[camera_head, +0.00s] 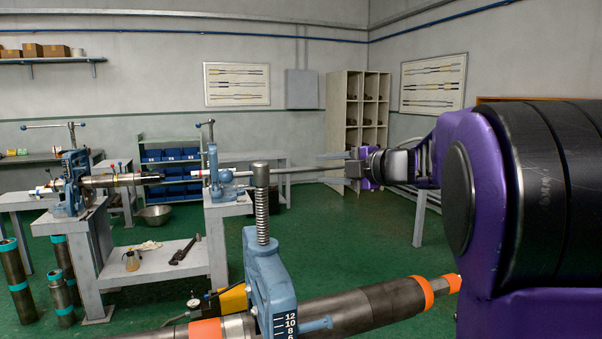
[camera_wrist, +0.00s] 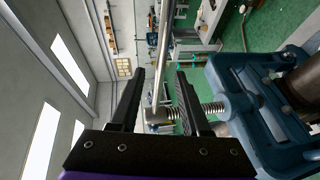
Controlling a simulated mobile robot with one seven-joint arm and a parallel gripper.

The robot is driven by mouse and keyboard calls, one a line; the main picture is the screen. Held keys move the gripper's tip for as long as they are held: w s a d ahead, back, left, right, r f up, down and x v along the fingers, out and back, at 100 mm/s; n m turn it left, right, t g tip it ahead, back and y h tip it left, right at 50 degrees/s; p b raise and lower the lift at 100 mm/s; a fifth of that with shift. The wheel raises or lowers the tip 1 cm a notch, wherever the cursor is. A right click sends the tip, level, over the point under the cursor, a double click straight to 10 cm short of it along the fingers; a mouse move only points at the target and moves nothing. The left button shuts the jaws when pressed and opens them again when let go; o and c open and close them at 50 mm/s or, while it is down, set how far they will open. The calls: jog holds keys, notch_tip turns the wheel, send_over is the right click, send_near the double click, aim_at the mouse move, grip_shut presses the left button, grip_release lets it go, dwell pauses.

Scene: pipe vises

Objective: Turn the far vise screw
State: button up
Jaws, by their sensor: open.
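Three blue pipe vises show in the head view. The closest (camera_head: 265,275) has an upright threaded screw (camera_head: 262,215). A middle vise (camera_head: 213,168) and a left vise (camera_head: 72,185) stand farther back, each topped by a screw with a cross handle. My gripper (camera_head: 332,168) points left, open, at the right of a thin steel bar. In the wrist view, my open fingers (camera_wrist: 157,90) frame a screw head (camera_wrist: 158,116), its thread (camera_wrist: 208,111) and a steel bar (camera_wrist: 162,55). A blue vise (camera_wrist: 245,95) is at the right. I cannot tell whether the bar joins the screw head.
A dark pipe with orange bands (camera_head: 370,308) crosses the front. A bench with a wrench (camera_head: 185,250) stands at left, beside upright pipes (camera_head: 17,280). Blue bins (camera_head: 172,172) and a shelf unit (camera_head: 358,105) are behind. Green floor is clear at centre right.

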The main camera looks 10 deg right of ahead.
aim_at(309, 168)
jog(key=x, duration=0.5)
jog(key=shift+w+a+f, duration=0.1)
jog(key=shift+w+a, duration=0.1)
jog(key=shift+w, duration=0.1)
grip_shut()
dwell(1.1)
